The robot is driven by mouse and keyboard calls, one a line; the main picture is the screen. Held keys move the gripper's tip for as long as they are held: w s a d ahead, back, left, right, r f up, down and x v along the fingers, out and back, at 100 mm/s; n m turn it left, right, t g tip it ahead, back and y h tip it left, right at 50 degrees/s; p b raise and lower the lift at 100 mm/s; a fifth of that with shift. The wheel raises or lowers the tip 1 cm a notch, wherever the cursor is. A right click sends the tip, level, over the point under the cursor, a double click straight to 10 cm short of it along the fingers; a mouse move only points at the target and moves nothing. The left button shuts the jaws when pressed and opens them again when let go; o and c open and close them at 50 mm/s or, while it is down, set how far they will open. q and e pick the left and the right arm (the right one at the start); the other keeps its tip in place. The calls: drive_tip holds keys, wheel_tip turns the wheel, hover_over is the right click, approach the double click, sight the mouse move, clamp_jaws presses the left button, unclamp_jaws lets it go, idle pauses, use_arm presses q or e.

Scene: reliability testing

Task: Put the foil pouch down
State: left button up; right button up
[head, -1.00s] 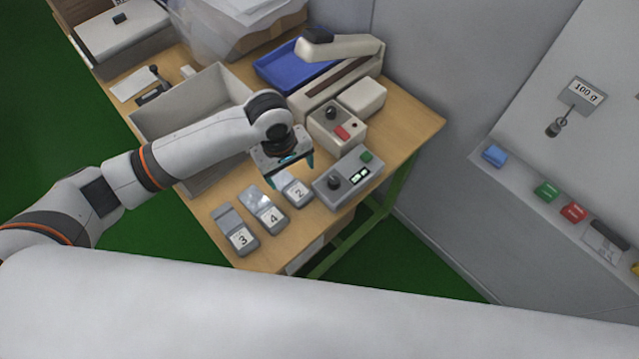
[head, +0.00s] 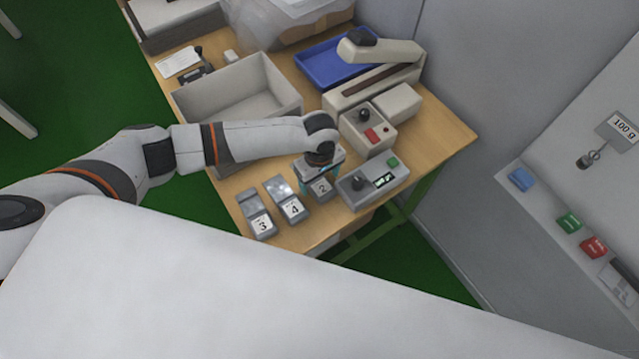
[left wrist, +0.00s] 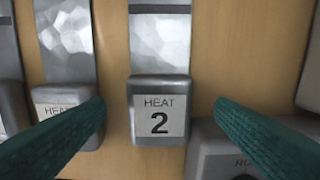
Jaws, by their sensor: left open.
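A crinkled silver foil pouch (left wrist: 160,43) lies flat in the left wrist view, its near end meeting a grey block labelled HEAT 2 (left wrist: 160,110). A similar shiny foil piece (left wrist: 66,28) lies to its left at the HEAT 4 block (head: 292,209). My left gripper (head: 318,182) is directly over the number 2 block, hiding most of that pouch in the head view. In the left wrist view its teal fingers (left wrist: 160,105) are wide apart, one on each side of the block, with nothing gripped. My right gripper is not in view.
The number 3 block (head: 262,226) stands left of number 4. A grey control box (head: 372,184) with a knob and display is close to the right finger. A grey open bin (head: 283,84), a blue tray (head: 318,66) and a beige sealer (head: 375,80) stand behind.

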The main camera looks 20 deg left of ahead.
use_arm(q)
drive_tip(key=shift+f, duration=0.95)
drive_tip(key=shift+c, duration=0.4)
drive_tip(key=c, duration=1.1)
